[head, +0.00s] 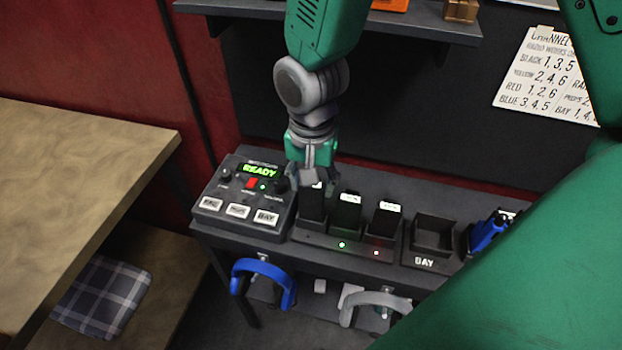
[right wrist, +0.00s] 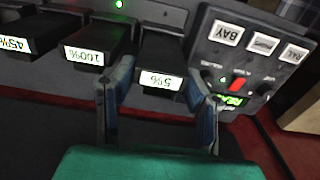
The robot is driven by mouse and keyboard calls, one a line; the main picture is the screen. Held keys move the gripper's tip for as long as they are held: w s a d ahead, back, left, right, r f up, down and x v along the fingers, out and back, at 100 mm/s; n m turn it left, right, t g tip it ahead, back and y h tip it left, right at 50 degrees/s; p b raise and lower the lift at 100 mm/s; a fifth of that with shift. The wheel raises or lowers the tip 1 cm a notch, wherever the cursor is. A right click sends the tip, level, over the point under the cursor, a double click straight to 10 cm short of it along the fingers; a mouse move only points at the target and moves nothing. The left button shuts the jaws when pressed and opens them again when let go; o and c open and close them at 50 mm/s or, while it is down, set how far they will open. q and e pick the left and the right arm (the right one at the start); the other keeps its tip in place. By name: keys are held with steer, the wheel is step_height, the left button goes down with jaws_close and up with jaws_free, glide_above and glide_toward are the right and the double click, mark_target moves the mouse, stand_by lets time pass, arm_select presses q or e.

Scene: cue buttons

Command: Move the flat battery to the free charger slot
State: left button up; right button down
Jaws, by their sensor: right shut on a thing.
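My right gripper (head: 313,176) is shut on the leftmost black battery (head: 311,206), gripping its upper end. In the right wrist view its label (right wrist: 160,82) reads 5% and a finger stands on each side. The battery is upright at the left end of the charger (head: 345,247); I cannot tell whether it is seated or slightly raised. Beside it stand a 100% battery (head: 345,213) and a 45% battery (head: 384,220), with a green light and a red light in front. No empty charger slot is clearly visible. My left gripper is not in view.
A control box (head: 245,197) reading READY stands left of the charger. An empty tray marked BAY (head: 434,236) and a blue device (head: 488,231) stand to its right. A shelf (head: 400,22) hangs behind.

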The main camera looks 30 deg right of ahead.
steer(key=shift+f+b, duration=0.3)
steer(key=shift+f, duration=0.4)
steer(key=c, duration=0.8)
jaws_free()
step_height(320, 180, up, 12)
steer(key=shift+w+a+f, duration=0.1)
